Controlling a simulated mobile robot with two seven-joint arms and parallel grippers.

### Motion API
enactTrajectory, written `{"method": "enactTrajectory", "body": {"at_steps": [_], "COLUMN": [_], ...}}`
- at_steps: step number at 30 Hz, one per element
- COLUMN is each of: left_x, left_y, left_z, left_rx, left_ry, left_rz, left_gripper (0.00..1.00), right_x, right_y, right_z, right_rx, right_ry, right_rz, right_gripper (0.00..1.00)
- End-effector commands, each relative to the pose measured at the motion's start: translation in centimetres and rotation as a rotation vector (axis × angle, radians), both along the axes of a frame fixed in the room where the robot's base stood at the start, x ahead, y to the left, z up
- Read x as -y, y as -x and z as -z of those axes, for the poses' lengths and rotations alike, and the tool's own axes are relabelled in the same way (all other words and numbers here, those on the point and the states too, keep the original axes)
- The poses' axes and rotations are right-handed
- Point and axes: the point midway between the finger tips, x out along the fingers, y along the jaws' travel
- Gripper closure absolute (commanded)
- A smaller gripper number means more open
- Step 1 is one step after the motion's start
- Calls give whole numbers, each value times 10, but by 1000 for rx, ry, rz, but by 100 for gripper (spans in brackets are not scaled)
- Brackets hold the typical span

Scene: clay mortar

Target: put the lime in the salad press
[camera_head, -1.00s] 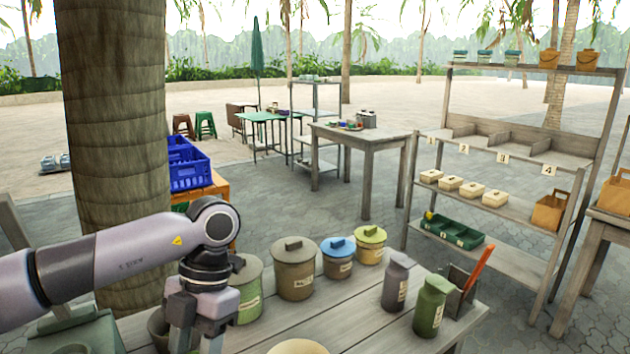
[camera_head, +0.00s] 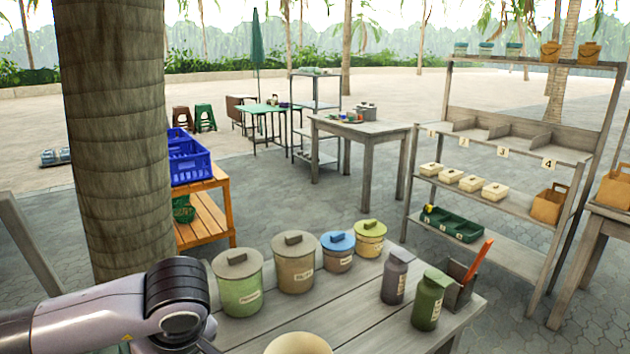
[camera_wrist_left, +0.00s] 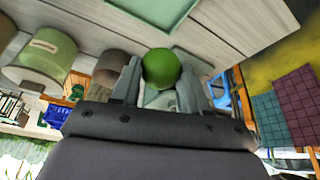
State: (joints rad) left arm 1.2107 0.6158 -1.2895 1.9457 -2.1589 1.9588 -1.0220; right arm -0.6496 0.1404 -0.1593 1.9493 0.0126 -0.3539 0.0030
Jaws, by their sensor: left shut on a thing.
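The lime (camera_wrist_left: 161,68) is a round green ball between the two fingers of my left gripper (camera_wrist_left: 158,78) in the left wrist view. The gripper is shut on it and holds it with a pale grey wooden surface behind. In the head view my left arm comes in at the bottom left; its gripper is below the picture edge. I cannot make out a salad press in either view. A green flat-looking thing (camera_wrist_left: 155,8) is cut by the top edge of the wrist view; I cannot tell what it is. My right gripper is not in view.
The near table (camera_head: 345,318) holds several lidded canisters, including a green one (camera_head: 238,285) and a blue-lidded one (camera_head: 338,255). A grey bottle (camera_head: 395,280), a green bottle (camera_head: 428,302) and a round beige thing (camera_head: 297,344) stand there too. A palm trunk (camera_head: 112,150) rises behind my left arm.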

Motion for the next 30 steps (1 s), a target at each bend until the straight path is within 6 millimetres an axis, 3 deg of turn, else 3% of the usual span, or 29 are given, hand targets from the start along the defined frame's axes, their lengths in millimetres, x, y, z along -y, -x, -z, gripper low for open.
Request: {"method": "enactTrajectory", "body": {"at_steps": [15, 21, 30], "left_x": [-13, -13, -13], "left_y": [10, 11, 12], "left_z": [5, 6, 6], "left_rx": [1, 1, 0], "left_ry": [-1, 0, 0], "left_rz": [775, 916, 948], "left_gripper": [90, 90, 90], "right_x": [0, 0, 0], "right_y": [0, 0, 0], "right_z": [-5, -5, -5], "right_rx": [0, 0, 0], "right_ry": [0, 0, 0], "right_rz": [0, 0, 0], "right_gripper": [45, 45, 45]}}
